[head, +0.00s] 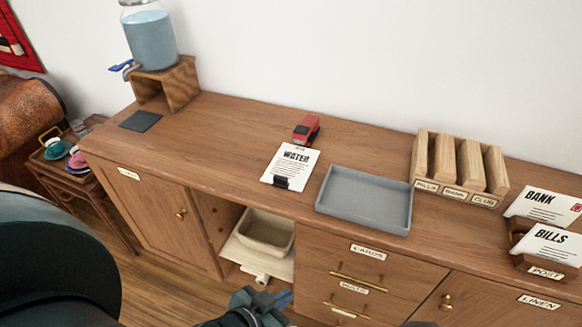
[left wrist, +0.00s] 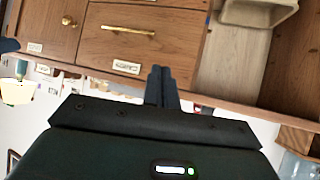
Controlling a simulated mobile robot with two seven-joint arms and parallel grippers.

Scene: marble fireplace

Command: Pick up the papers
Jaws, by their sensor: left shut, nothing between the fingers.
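A white paper headed WATER (head: 295,160) lies on the wooden sideboard top, with a black clip (head: 281,182) at its front edge. White papers headed BANK (head: 541,206) and BILLS (head: 549,243) stand tilted in a wooden holder marked POST (head: 543,271) at the right. My left gripper (head: 266,302) is low in front of the sideboard, below the top and apart from all papers. In the left wrist view its two dark fingers (left wrist: 161,86) are together and empty, near the drawer fronts and open compartment.
A grey tray (head: 364,199) lies right of the WATER paper. A wooden sorter (head: 460,165) with slots stands behind, and a red stapler-like object (head: 306,128) lies behind the paper. A beige bin (head: 265,233) sits in the open compartment. The sideboard's left top is mostly clear.

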